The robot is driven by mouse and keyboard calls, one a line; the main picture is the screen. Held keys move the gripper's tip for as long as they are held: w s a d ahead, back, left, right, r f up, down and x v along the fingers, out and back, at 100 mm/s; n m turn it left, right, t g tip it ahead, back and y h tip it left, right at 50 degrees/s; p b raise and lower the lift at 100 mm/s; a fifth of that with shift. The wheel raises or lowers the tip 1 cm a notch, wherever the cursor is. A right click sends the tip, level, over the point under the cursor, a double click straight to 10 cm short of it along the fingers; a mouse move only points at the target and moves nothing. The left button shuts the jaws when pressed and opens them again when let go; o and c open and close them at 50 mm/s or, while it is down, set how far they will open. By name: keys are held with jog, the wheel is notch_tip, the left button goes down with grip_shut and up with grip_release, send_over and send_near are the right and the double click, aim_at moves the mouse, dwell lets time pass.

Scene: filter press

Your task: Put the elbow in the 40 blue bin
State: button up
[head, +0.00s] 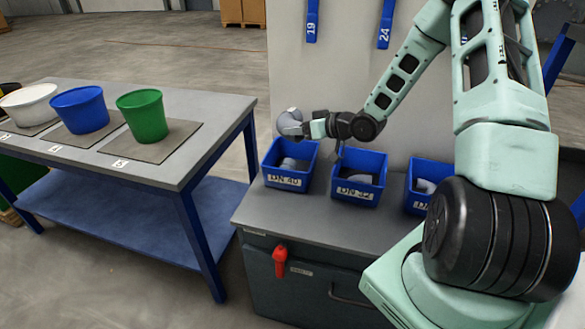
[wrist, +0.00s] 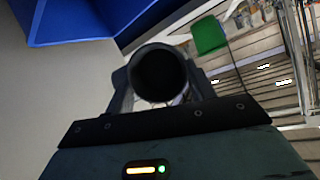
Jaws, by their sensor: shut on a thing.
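My gripper (head: 307,127) is shut on a grey pipe elbow (head: 289,123) and holds it in the air above the blue bin labelled DN 40 (head: 284,181). In the wrist view the elbow (wrist: 158,75) sits between the fingers with its dark round opening facing the camera. The elbow is apart from the bin, above its rear rim. Grey parts lie inside the DN 40 bin. The rest of the elbow's shape is partly hidden by the gripper.
Blue bins labelled DN 32 (head: 357,194) and a third, partly hidden one (head: 416,202) stand to the right on the grey bench (head: 305,218). A panel (head: 345,65) rises behind. A table at left holds white, blue (head: 80,110) and green (head: 143,116) buckets.

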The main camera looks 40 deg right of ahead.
notch_tip(320, 180, down, 10)
jog(key=shift+r, duration=0.2)
dwell(0.3)
